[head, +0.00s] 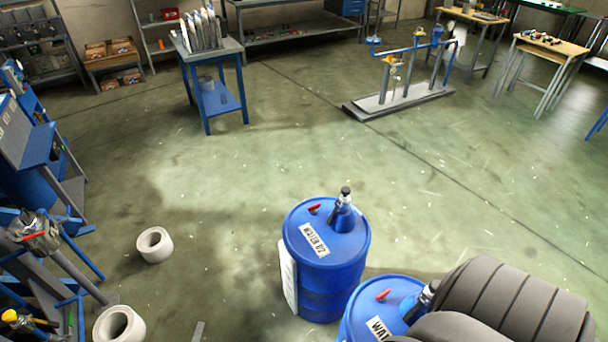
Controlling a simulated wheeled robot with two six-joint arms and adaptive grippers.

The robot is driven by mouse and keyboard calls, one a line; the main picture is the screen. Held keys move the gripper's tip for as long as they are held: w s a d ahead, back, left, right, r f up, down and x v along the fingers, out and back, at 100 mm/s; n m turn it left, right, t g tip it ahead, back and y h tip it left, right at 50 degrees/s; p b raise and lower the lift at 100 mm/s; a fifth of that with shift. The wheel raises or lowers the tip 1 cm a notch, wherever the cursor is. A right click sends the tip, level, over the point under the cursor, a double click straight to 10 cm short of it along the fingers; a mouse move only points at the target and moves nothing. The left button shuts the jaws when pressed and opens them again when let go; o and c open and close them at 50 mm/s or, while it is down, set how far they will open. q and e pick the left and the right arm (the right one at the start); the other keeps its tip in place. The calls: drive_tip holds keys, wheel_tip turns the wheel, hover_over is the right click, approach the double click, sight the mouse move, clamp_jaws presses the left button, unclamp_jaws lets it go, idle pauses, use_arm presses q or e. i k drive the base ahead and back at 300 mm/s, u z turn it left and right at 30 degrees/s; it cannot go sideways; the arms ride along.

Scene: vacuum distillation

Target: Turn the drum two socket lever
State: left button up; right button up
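A blue drum (335,275) stands on the floor at the lower middle of the head view. Its white label (314,241) seems to read "WATER" with a number ending in 2. On its lid are a small red lever (314,208) and a blue socket fitting (343,214) with a dark top. A second blue drum (360,308) stands to the right and nearer, partly cut off. It also has a red lever (383,294) and a partly hidden fitting (421,299). Neither of my grippers is in view.
A dark grey ribbed, padded object (510,300) covers the lower right and hides part of the nearer drum. A blue table (228,99) and a pipe stand (400,98) are farther back. Middle floor is clear.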

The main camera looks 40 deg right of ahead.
sight(331, 218)
drive_tip(key=i, duration=0.7)
drive_tip(key=z, duration=2.5)
